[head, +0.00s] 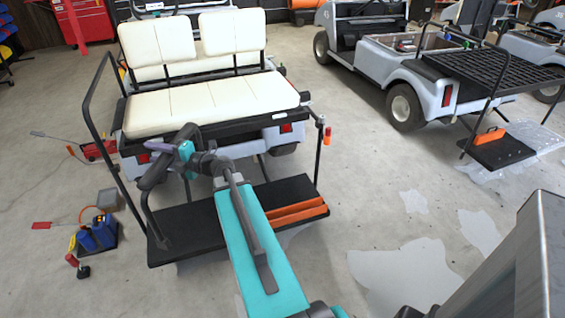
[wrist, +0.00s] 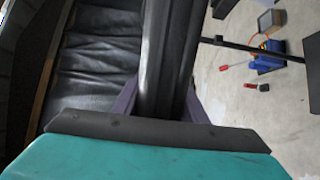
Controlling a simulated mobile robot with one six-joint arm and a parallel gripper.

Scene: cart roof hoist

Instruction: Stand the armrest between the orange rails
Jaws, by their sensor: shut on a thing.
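My gripper (head: 172,150) is shut on the black armrest (head: 153,172), in front of the left end of the cream seat. In the wrist view the purple fingers of my gripper (wrist: 160,108) close on both sides of the long dark armrest (wrist: 166,60). In the head view the armrest is tilted and raised above the black footboard (head: 195,229). A thin bent black tube runs down below it to the board; I cannot tell whether it joins the armrest. Two orange rails (head: 297,212) lie side by side on the right of the board, apart from the armrest.
The cart's left grab bar (head: 88,103) rises close left of my gripper. The cream seat (head: 215,100) is behind it. A blue tool (head: 99,235) and other loose items lie on the floor at left. Another cart (head: 415,75) stands at right. Floor between is clear.

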